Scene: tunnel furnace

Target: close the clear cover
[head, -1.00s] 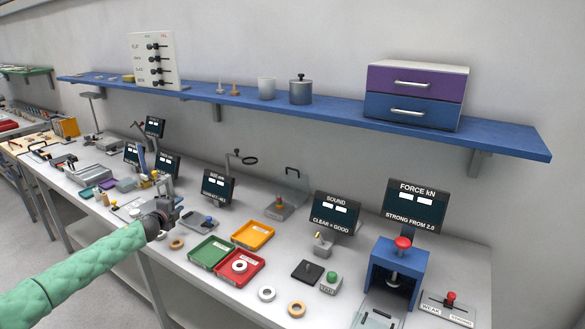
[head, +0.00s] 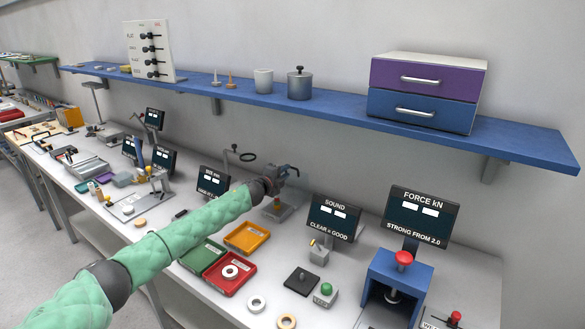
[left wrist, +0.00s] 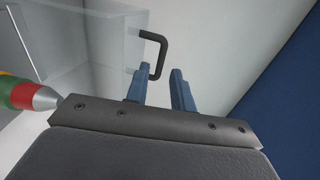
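The clear cover (head: 303,192) stands raised at the back of a small grey box on the bench. In the left wrist view the clear cover (left wrist: 95,35) fills the upper left, with a dark bent handle (left wrist: 155,55) on its edge. My left gripper (head: 291,171) is up at the cover's handle, which it mostly hides in the head view. In the left wrist view its two blue fingers (left wrist: 160,75) are apart, and the handle's lower end shows in the gap between their tips. I cannot tell whether they touch it. My right gripper is out of view.
A red, green and yellow piece with a grey tip (left wrist: 25,95) is left of the fingers. The sound display (head: 334,213) stands close to the right of the box. The blue shelf (head: 340,118) runs above. Green, red and orange trays (head: 246,237) lie in front.

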